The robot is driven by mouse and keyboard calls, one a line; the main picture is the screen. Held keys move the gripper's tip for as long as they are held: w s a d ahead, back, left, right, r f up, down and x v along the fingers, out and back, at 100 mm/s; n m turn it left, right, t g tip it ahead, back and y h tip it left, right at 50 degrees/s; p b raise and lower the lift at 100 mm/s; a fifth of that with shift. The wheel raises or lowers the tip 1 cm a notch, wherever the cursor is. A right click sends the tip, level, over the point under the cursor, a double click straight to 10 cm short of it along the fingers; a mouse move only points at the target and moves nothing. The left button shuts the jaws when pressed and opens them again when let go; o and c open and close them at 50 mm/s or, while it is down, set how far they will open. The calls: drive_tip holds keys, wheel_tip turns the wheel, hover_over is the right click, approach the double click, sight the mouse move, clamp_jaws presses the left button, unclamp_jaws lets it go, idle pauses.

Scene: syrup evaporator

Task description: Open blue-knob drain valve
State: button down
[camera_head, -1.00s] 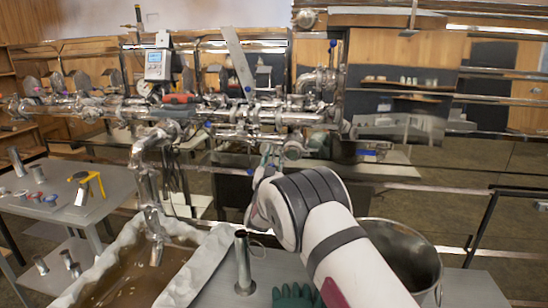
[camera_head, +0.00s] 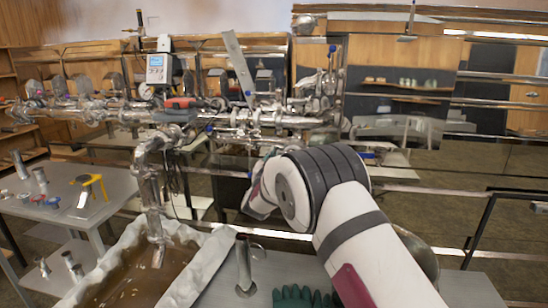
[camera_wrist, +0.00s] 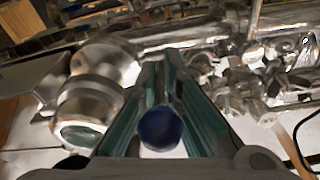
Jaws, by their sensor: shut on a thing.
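In the wrist view, the round blue knob (camera_wrist: 160,128) sits between the green-padded fingers of my gripper (camera_wrist: 162,85). The fingers are closed in on it, one on each side, and their tips reach past it toward the pipework. The valve body behind the knob is mostly hidden by the fingers. In the head view, my white and grey arm reaches to the steel pipe assembly (camera_head: 270,121), and my wrist hides the gripper and the held knob.
A silver fitting (camera_wrist: 95,95) is close left of my fingers. A pan of brown liquid (camera_head: 203,280) stands front left. An upright metal tube (camera_head: 243,264) and green gloves (camera_head: 302,298) are near my arm. A steel pot (camera_head: 417,252) is partly hidden behind it. A side table (camera_head: 110,190) holds tools.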

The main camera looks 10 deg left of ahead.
drive_tip(key=shift+s+a+r+g, duration=0.1)
drive_tip(key=shift+r+g, duration=0.35)
drive_tip(key=shift+g, duration=0.75)
drive_tip(key=c, duration=1.7)
unclamp_jaws()
drive_tip(key=shift+s+a+r, duration=0.1)
drive_tip(key=shift+s, duration=1.9)
drive_tip(key=shift+s+a+r, duration=0.1)
drive_tip(key=shift+s, duration=1.9)
